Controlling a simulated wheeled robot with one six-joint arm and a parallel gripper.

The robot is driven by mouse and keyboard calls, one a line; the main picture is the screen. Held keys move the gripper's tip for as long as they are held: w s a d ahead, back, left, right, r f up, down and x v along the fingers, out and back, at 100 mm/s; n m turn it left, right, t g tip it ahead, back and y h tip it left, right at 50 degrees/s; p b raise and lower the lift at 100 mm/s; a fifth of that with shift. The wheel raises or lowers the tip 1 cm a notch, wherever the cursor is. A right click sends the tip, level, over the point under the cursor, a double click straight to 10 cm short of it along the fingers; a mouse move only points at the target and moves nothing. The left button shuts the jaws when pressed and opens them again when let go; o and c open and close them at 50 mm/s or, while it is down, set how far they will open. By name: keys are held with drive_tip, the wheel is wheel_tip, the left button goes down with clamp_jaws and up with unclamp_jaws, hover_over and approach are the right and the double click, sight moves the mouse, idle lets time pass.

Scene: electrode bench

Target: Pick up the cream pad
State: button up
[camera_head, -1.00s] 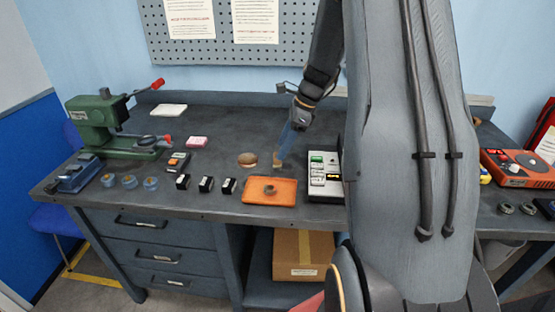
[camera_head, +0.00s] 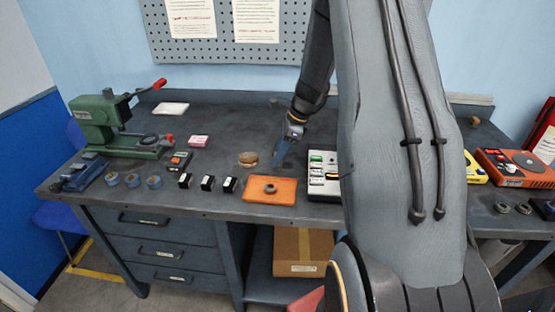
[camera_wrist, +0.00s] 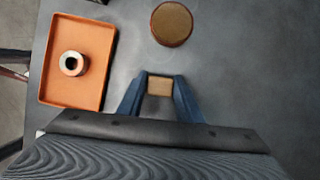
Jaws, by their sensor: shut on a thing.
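The cream pad (camera_wrist: 160,86) is a small tan block between the two blue fingertips in the wrist view. My gripper (camera_wrist: 159,88) is shut on it, with one finger against each side. In the head view my gripper (camera_head: 279,161) points down, low over the bench, right of a round brown-topped piece (camera_head: 248,159) and behind the orange tray (camera_head: 258,197). The pad cannot be made out clearly there. I cannot tell whether it touches the bench top.
The round piece (camera_wrist: 171,24) stands ahead of the fingers. The orange tray (camera_wrist: 51,88) holds a metal ring (camera_wrist: 73,63). A white device with buttons (camera_head: 323,187) stands close on the right. Several small black-and-white blocks (camera_head: 207,183) line the front left.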

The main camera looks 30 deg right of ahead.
wheel_tip(320, 180, up, 10)
drive_tip(key=shift+b, duration=1.25)
drive_tip(key=shift+o, duration=1.2)
drive_tip(key=shift+c, duration=0.8)
drive_tip(key=shift+a, duration=0.1)
